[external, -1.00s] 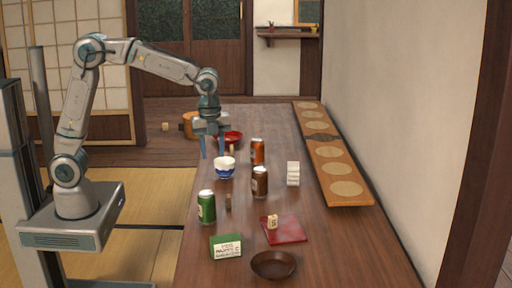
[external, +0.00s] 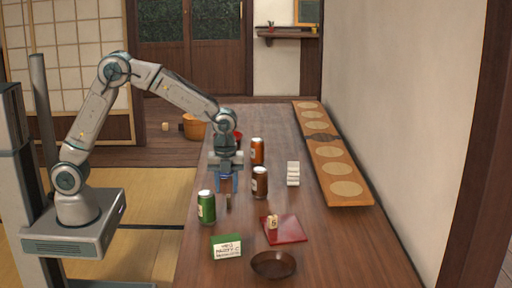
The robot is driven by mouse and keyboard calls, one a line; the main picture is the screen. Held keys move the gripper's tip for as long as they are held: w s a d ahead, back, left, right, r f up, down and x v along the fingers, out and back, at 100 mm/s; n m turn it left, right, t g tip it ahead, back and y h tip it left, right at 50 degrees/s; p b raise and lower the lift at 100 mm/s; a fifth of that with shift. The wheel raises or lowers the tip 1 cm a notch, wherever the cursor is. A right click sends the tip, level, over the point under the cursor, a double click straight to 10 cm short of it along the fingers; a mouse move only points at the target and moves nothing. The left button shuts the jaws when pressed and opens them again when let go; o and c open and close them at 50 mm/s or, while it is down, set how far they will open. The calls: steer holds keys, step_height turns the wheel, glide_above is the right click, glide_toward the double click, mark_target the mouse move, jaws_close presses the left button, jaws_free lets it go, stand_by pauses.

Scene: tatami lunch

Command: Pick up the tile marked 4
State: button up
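A small cream tile (external: 272,222) stands on the red square mat (external: 290,236); it bears a dark mark too small to read surely. A small dark brown upright piece (external: 228,202) stands on the table right of the green can; its face cannot be read. My gripper (external: 228,190) points down just above or behind this brown piece, with its two blue fingers apart. I see nothing clearly held. A small cream block (external: 165,126) lies at the back left beyond the table, its marking unreadable. No tile clearly shows a 4.
A white stack (external: 293,174), a green-and-white box (external: 226,247), a dark bowl (external: 273,264) and a long board (external: 355,199) are also there.

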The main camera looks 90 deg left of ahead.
mark_target(229, 195)
steer(key=f, duration=0.4)
steer(key=shift+w+a+f+b, duration=0.25)
steer(key=shift+a+f+b, duration=0.05)
steer(key=shift+f, duration=0.1)
jaws_close()
steer(key=shift+r, duration=0.1)
